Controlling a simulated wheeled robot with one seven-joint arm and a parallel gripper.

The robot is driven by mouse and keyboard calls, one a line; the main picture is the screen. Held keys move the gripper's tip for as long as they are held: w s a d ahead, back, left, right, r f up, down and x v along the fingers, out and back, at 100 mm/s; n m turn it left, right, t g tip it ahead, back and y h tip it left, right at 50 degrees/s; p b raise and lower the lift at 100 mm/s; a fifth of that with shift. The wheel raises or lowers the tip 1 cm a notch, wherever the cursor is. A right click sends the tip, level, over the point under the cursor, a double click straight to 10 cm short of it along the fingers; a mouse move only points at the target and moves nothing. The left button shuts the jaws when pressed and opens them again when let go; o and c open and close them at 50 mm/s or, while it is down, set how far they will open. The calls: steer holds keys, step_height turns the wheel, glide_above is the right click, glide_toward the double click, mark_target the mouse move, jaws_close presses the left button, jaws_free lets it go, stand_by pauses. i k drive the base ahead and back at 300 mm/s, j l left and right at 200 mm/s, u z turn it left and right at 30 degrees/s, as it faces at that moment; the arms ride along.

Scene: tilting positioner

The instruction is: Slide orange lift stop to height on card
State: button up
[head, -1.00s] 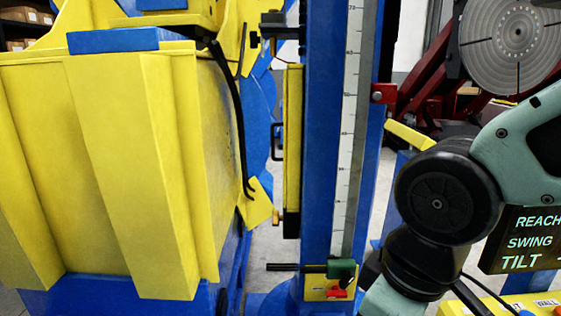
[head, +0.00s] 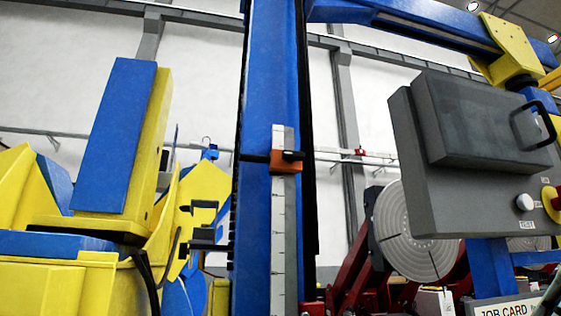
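The orange lift stop (head: 287,162) sits near the top of the white graduated scale (head: 278,240) on the blue column (head: 268,70). A black handle sticks out to its left and a dark knob is on its face. The scale's figures are too small to read. The job card (head: 508,309) shows only its heading strip at the lower right; its values are cut off. My gripper is not in view.
A grey control box (head: 475,140) hangs from a blue overhead arm (head: 410,28) at the right. Yellow and blue positioner parts (head: 118,140) stand left of the column. A round grey slotted plate (head: 415,230) is behind at the right.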

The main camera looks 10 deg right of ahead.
mark_target(278, 166)
steer(key=k+z, duration=0.1)
steer(key=z, duration=0.25)
steer(key=k+z, duration=0.15)
steer(key=z, duration=0.15)
steer(key=k+z, duration=0.1)
steer(key=z, duration=0.25)
